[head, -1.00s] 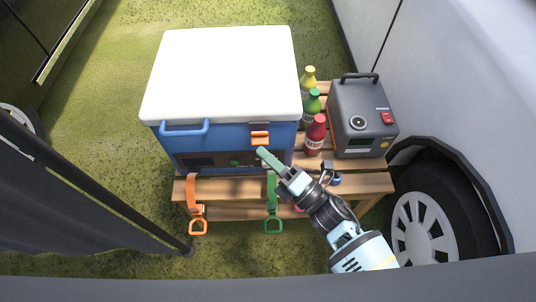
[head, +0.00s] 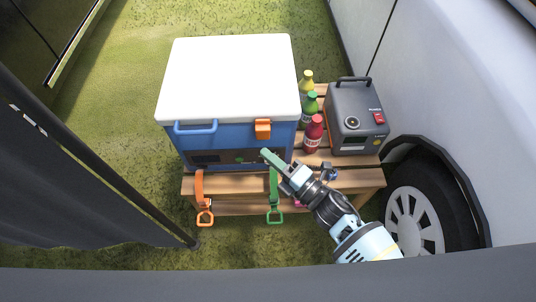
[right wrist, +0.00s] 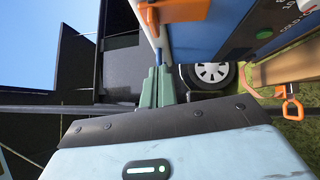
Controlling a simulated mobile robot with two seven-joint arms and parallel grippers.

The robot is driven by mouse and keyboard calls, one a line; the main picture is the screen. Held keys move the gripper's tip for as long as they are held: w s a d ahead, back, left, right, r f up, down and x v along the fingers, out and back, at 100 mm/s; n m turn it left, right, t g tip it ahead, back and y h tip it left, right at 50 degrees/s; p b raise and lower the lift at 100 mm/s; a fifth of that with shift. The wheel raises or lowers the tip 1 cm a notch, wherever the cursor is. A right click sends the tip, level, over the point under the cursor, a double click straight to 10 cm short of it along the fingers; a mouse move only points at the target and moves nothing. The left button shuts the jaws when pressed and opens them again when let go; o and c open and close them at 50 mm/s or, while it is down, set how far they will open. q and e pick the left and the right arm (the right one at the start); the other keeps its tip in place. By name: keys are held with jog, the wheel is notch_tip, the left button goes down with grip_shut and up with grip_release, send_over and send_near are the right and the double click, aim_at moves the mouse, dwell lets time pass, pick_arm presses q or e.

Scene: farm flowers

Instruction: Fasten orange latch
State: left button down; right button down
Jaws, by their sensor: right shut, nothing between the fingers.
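The orange latch (head: 263,129) is on the front right of the blue cooler (head: 225,143). It hangs flat against the front, just under the edge of the closed white lid (head: 230,75). My right gripper (head: 267,155) is shut and empty, just below and in front of the latch, apart from it. In the right wrist view the shut green fingers (right wrist: 158,88) are near the orange latch (right wrist: 180,10), which is cut off at the top edge. My left gripper is out of view.
The cooler stands on a wooden table (head: 230,185) with an orange strap (head: 200,190) and a green strap (head: 274,195) hanging from its front. Several bottles (head: 313,133) and a grey power box (head: 357,120) stand to the right. A vehicle wheel (head: 412,215) is close on the right.

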jog(key=r+v, duration=0.1)
jog(key=v, duration=0.9)
jog(key=shift+s, duration=0.45)
